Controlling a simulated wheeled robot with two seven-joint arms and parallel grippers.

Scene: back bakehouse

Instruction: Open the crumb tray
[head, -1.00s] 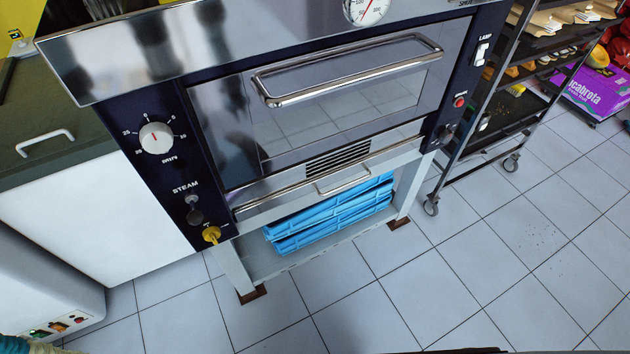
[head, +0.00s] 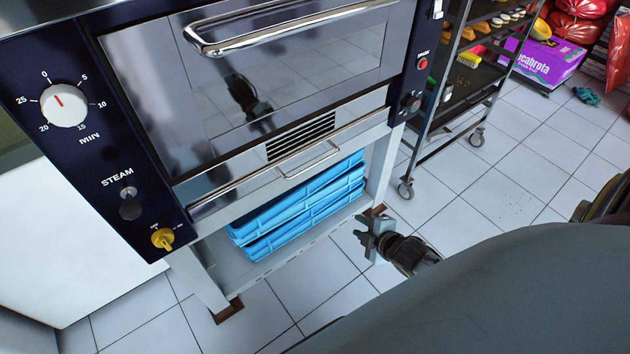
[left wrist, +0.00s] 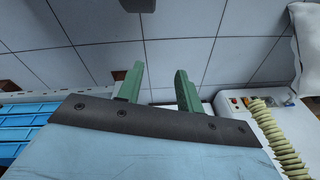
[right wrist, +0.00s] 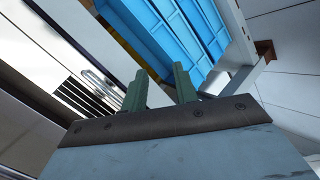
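The crumb tray (head: 303,157) is the shut, low metal front beneath the oven door and the vent slots. Its thin bar handle (head: 312,164) is at its middle, and the handle also shows at the left of the right wrist view (right wrist: 99,83). My right gripper (head: 368,238) is in front of the oven, below and to the right of the handle, apart from it. Its fingers (right wrist: 160,88) are spread and empty. My left gripper is outside the head view; in the left wrist view its fingers (left wrist: 158,88) are open with nothing between them.
Blue crates (head: 300,212) lie on the shelf of the oven stand (head: 211,285) below the tray. The oven door handle (head: 290,27) juts out above. A wheeled rack (head: 436,140) stands to the right. The tiled floor before the oven looks clear.

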